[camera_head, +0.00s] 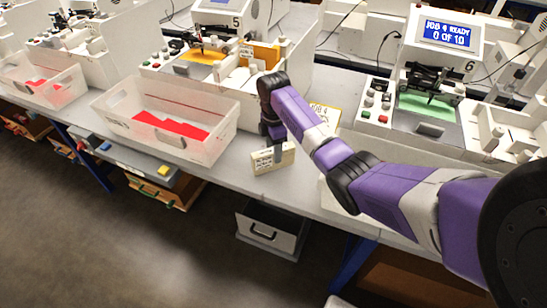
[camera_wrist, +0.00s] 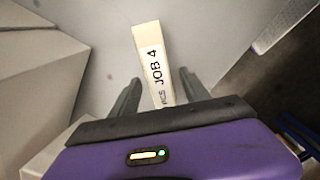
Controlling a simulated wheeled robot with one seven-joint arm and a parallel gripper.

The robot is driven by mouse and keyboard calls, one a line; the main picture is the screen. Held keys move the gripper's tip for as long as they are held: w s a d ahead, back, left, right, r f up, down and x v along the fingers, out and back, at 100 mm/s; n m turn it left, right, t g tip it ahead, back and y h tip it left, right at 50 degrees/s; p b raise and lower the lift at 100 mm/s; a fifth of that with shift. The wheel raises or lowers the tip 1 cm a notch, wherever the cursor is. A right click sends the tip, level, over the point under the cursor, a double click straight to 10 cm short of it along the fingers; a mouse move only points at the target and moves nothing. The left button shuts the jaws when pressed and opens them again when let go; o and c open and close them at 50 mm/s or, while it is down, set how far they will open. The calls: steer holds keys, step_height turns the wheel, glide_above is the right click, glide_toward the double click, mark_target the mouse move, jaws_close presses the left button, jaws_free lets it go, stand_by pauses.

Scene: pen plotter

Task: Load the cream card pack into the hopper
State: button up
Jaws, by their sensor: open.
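The cream card pack (camera_head: 264,161) stands on the grey worktop near its front edge. In the wrist view the pack (camera_wrist: 152,58) shows its narrow face, marked "JOB 4". My gripper (camera_head: 278,148) is lowered at the pack. In the wrist view my gripper (camera_wrist: 160,85) is open, with one finger on each side of the pack's near end; contact cannot be told. Plotter 6 (camera_head: 445,60), at the right, displays "JOB 4 READY 0 OF 10" and has a green sheet (camera_head: 425,107) on its bed. A white, empty-looking holder (camera_head: 515,135) at its right appears to be the hopper.
A white tray (camera_head: 215,148) with red cards stands left of the pack. Plotter 5 (camera_head: 215,20) behind it holds orange cards (camera_head: 262,54). A yellow-edged "JOB 4" sign (camera_head: 328,112) is behind my arm. My arm hides part of the worktop before plotter 6.

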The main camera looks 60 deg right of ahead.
steer(key=shift+f, duration=0.75)
jaws_close()
steer(key=shift+r, duration=0.2)
step_height(320, 180, up, 8)
steer(key=shift+w+r+b, duration=0.1)
steer(key=shift+b, duration=0.3)
step_height(320, 180, up, 12)
steer(key=p, duration=0.7)
steer(key=shift+f, duration=0.2)
